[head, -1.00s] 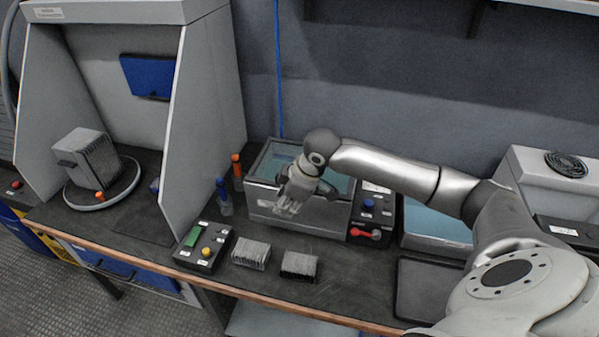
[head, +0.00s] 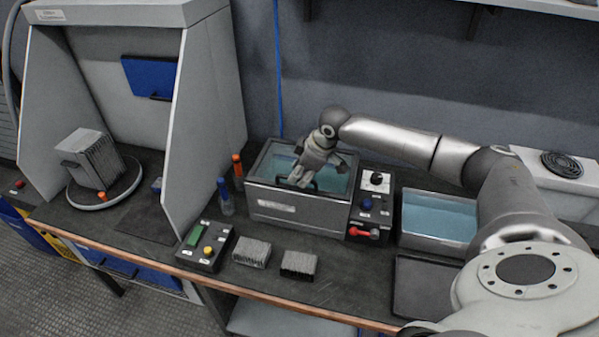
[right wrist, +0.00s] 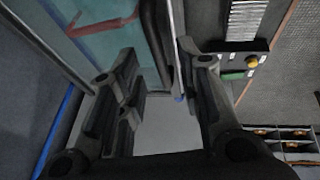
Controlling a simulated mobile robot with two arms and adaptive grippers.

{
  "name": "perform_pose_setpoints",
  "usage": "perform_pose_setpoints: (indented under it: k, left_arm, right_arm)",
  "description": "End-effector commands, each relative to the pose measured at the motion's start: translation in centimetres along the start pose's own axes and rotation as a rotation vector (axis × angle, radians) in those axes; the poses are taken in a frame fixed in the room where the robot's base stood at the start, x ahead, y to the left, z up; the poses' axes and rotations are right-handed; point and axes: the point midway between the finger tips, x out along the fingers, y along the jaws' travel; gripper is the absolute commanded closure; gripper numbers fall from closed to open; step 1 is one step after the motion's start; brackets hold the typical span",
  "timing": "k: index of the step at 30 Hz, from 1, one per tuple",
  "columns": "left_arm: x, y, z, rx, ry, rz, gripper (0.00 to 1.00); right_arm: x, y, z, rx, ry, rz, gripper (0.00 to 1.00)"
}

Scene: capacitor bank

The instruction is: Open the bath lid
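The bath (head: 290,210) is a grey metal box in the middle of the bench, with a teal surface (head: 335,180) inside its rim. A dark handle bar shows at its front edge, partly hidden by my gripper; it seems to be the dark bar (right wrist: 155,40) in the right wrist view. My right gripper (head: 300,180) is over the front part of the bath. In the right wrist view its fingers (right wrist: 165,100) are spread, with the bar beyond and between them. I cannot tell whether they touch it. My left gripper is out of view.
A control box (head: 371,205) with a red lever stands right of the bath, then a second teal-filled tank (head: 440,220). Blue and orange bottles stand left. A box with a green display (head: 203,248) and finned blocks (head: 298,265) lie in front.

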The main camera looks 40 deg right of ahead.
Motion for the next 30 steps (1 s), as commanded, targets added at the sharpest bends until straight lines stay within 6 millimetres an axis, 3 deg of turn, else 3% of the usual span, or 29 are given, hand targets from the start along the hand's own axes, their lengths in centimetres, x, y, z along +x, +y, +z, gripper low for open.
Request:
perform_pose_setpoints:
  k: [6,13,21,30]
  left_arm:
    - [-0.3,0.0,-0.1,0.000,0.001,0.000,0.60]
    - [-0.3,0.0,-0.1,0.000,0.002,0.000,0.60]
    - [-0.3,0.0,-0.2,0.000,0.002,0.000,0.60]
    - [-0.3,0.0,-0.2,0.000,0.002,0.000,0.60]
  right_arm:
    - [1.5,0.0,0.0,-0.001,0.000,0.000,0.67]
    - [1.6,0.0,0.0,-0.001,0.000,0.000,0.67]
    - [1.5,0.0,0.0,-0.001,0.000,0.000,0.99]
    - [1.5,-0.1,0.0,-0.001,0.000,0.000,1.00]
